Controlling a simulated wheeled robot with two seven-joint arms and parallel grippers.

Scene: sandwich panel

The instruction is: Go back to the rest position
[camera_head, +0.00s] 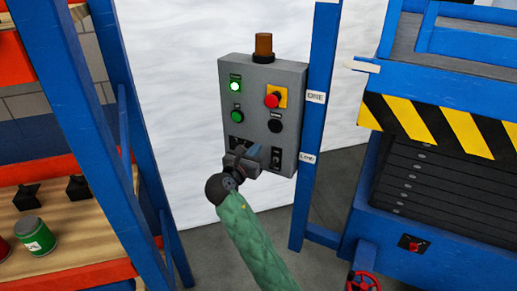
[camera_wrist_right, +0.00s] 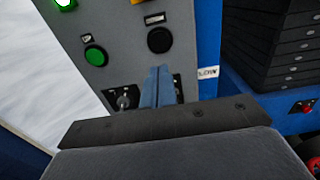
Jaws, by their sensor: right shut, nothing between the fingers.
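My right gripper (camera_head: 256,155) is shut and empty, in front of the lower part of the grey control panel (camera_head: 238,88). In the right wrist view its blue-grey fingers (camera_wrist_right: 158,88) point at the panel between two switches, one at the left (camera_wrist_right: 124,100) and one partly hidden behind the fingers at the right. I cannot tell whether the fingertips touch the panel. The panel has a lit green lamp (camera_head: 236,87), a green button (camera_head: 236,115), a red button (camera_head: 272,100) on a yellow plate and a black button (camera_head: 276,126). My left gripper does not show.
A blue post (camera_head: 316,110) with white labels stands right of the panel. A shelf (camera_head: 75,260) with a green can (camera_head: 34,236) is at the left. An amber beacon (camera_head: 263,46) tops the panel.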

